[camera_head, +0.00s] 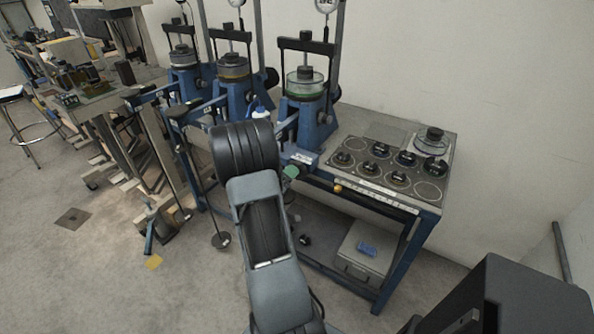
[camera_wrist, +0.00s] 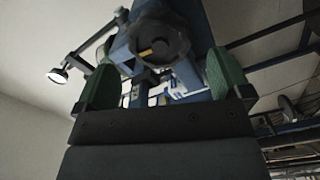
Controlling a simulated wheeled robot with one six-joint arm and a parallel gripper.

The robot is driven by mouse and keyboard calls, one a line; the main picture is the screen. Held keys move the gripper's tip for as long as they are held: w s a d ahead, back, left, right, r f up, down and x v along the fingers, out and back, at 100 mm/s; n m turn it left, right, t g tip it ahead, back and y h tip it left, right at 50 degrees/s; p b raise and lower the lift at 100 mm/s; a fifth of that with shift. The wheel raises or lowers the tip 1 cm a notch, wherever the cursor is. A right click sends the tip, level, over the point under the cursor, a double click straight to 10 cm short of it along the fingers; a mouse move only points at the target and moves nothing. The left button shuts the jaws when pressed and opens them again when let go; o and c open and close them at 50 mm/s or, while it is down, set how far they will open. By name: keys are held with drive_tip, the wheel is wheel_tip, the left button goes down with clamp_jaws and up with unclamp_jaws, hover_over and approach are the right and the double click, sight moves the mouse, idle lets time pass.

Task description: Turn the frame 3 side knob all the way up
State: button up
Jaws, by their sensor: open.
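The blue lever frame (camera_head: 306,112) nearest me stands at the right of a row of three; I see no number on it. In the wrist view a dark lobed knob (camera_wrist: 160,38) with a yellow mark sits on a blue body. My gripper (camera_wrist: 163,80) is open, with one green finger to each side and the knob just beyond and between them; contact is not clear. In the head view my arm hides most of my gripper, and one green fingertip (camera_head: 291,171) shows by the table's front edge. A dark round knob (camera_head: 336,92) shows on that frame's right side.
The table's right part holds a panel (camera_head: 385,170) with several dark round pieces. A yellow ball-like knob (camera_head: 337,188) sits at its front edge. Two more blue frames (camera_head: 232,85) (camera_head: 184,75) stand to the left. A light box (camera_head: 362,262) is below.

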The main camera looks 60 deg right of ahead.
sight(297, 179)
drive_tip(key=shift+a+r, duration=0.1)
drive_tip(key=a+n+p, duration=0.1)
drive_tip(key=n+p, duration=0.1)
drive_tip(key=n, duration=0.1)
drive_tip(key=a+n+p, duration=0.1)
drive_tip(key=n+p, duration=0.2)
drive_tip(key=n, duration=0.1)
drive_tip(key=a+n+p, duration=0.1)
drive_tip(key=n+p, duration=0.2)
drive_tip(key=n, duration=0.1)
drive_tip(key=d+b, duration=0.1)
drive_tip(key=d, duration=0.8)
drive_tip(key=shift+c, duration=0.2)
drive_tip(key=shift+s+a+f, duration=0.1)
drive_tip(key=shift+a+f, duration=0.05)
drive_tip(key=shift+f, duration=0.2)
drive_tip(key=c, duration=1)
drive_tip(key=shift+o, duration=0.2)
